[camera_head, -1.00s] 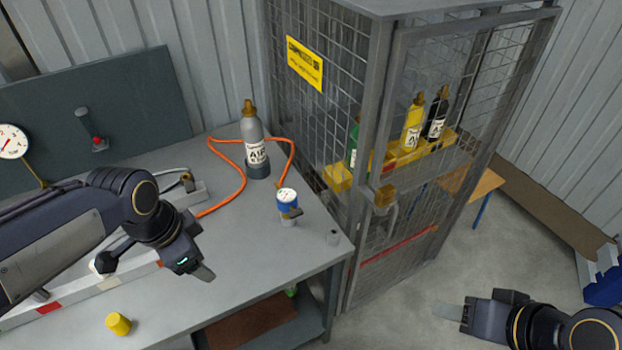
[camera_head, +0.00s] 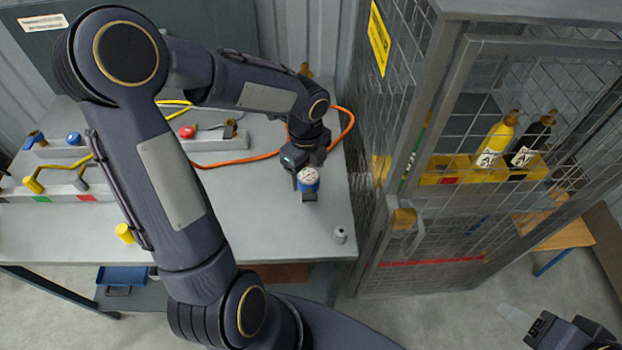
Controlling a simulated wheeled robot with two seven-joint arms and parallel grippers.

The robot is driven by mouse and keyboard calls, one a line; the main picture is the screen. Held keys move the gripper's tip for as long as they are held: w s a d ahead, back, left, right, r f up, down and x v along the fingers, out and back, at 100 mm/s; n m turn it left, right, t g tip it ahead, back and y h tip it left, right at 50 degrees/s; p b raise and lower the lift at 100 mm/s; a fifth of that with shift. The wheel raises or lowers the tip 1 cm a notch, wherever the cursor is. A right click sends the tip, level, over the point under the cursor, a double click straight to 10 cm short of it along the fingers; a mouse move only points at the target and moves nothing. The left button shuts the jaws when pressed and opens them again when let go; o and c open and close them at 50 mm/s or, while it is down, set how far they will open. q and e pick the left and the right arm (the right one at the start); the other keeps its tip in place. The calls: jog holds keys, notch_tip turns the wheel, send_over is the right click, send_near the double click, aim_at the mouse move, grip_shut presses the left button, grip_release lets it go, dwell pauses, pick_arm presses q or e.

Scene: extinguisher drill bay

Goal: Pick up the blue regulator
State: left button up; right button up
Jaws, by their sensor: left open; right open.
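The blue regulator (camera_head: 309,182), with a white round dial on top, stands on the grey workbench (camera_head: 270,225) near its right end. My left gripper (camera_head: 304,172) is open and right at the regulator, pointing down at it from behind. Its fingers are largely hidden, so I cannot tell whether they touch the regulator or stand around it. My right gripper (camera_head: 522,320) is open and empty at the lower right, over the floor, far from the bench.
A wire cage (camera_head: 395,160) stands close to the bench's right end, holding a yellow cylinder (camera_head: 496,139) and a black cylinder (camera_head: 530,145). An orange hose (camera_head: 235,162) lies behind. A small grey cylinder (camera_head: 340,234) and a yellow cap (camera_head: 124,233) stand near the front edge.

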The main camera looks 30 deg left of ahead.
aim_at(308, 175)
pick_arm(q)
notch_tip(308, 175, down, 4)
jog(key=shift+d+f, duration=0.1)
jog(key=shift+d, duration=0.05)
jog(key=c, duration=1.1)
